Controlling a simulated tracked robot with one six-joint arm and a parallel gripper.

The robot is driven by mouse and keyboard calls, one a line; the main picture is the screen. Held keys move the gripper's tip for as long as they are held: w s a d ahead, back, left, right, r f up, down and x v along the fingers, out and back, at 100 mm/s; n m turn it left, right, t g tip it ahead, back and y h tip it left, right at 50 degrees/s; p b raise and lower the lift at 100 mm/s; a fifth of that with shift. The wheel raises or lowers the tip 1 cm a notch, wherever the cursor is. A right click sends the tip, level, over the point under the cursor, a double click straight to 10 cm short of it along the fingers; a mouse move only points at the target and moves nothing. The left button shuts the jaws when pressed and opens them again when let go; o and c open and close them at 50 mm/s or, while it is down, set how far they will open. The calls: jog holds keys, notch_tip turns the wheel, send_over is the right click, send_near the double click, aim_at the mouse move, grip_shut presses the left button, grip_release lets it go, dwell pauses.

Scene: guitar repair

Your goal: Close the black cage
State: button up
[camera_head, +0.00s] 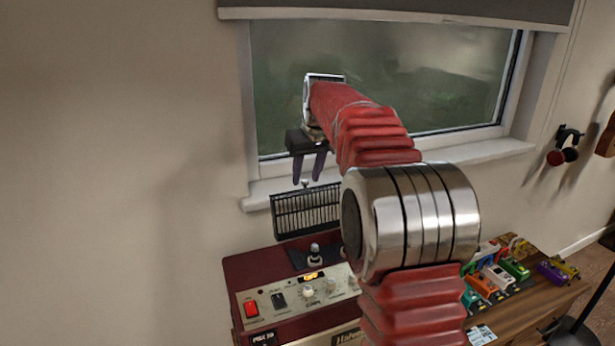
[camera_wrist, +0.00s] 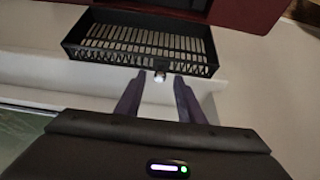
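The black cage (camera_head: 307,211) stands raised on edge at the back of the dark red amplifier (camera_head: 240,268), with its slatted face visible. In the wrist view the cage (camera_wrist: 140,42) shows as a shallow slatted tray shape with a small pale knob (camera_wrist: 159,76) on its near edge. My gripper (camera_head: 308,180) is just above the cage's upper edge, fingers pointing down. Its two fingers (camera_wrist: 159,78) are apart, one on each side of the knob in the picture. Nothing is held. I cannot tell whether a finger touches the knob.
A valve (camera_head: 314,249) stands on the amplifier's exposed top, behind the control panel (camera_head: 285,300). The window sill (camera_head: 262,190) and wall are close behind the cage. Several coloured pedals (camera_head: 497,278) lie on a wooden surface at the right.

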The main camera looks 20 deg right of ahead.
jog(key=shift+w+f, duration=0.2)
jog(key=shift+f, duration=0.25)
grip_shut()
dwell(0.4)
jog(key=shift+d, duration=0.1)
